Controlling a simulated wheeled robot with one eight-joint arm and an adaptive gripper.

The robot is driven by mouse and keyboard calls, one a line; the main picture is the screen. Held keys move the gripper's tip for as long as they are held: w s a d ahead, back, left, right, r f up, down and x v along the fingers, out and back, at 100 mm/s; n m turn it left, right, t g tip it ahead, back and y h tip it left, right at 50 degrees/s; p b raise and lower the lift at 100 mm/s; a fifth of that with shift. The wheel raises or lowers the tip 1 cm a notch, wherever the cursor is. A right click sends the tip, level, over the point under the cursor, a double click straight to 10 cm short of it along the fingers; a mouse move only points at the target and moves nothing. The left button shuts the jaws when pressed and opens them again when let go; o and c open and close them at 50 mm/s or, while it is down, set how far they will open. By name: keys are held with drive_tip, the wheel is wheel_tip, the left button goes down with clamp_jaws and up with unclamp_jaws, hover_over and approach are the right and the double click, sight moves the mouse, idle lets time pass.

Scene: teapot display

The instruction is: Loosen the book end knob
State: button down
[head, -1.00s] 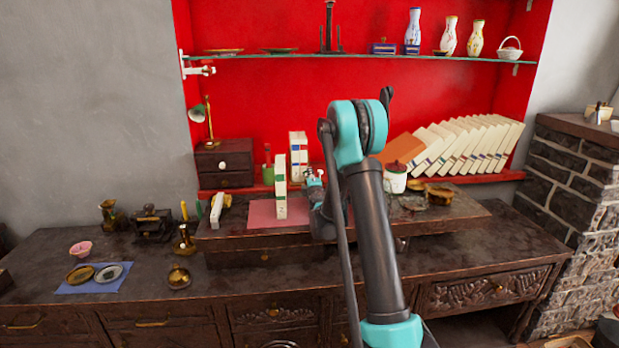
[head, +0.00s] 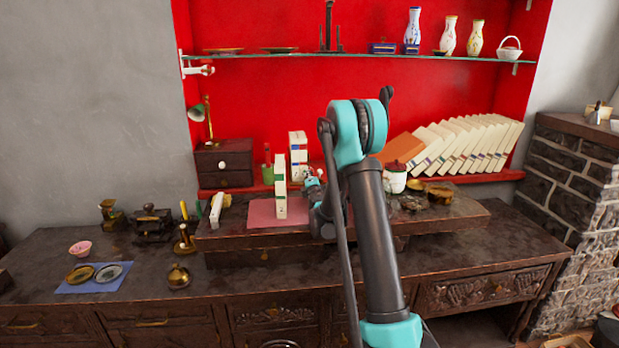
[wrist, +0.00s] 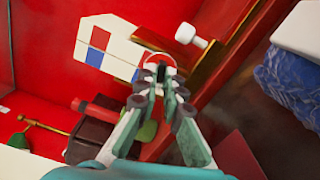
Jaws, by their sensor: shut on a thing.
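My gripper (head: 312,180) is at the books on the raised shelf, largely hidden behind my arm in the head view. In the wrist view my gripper (wrist: 161,75) has its fingertips together at a round red knob (wrist: 157,60) with a pale rim, and is shut on it. The tips hide part of the knob. A brass-coloured book end (wrist: 168,44) runs just beyond, with a white peg-like knob (wrist: 190,35) on it. A cream book (wrist: 108,45) with red and blue patches is beside it, against the red wall.
A tall white book (head: 281,186) stands on a pink mat (head: 262,217) left of my gripper. A dark drawer box (head: 223,165) is behind left. A white pot (head: 395,180) and a row of leaning books (head: 465,146) are on the right. A glass shelf (head: 350,55) hangs above.

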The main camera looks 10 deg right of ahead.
drive_tip(key=n, duration=0.6)
drive_tip(key=shift+n, duration=0.3)
drive_tip(key=n, duration=1.1)
drive_tip(key=shift+n, duration=0.3)
drive_tip(key=n, duration=0.4)
drive_tip(key=shift+n, duration=0.4)
drive_tip(key=c, duration=1.7)
unclamp_jaws()
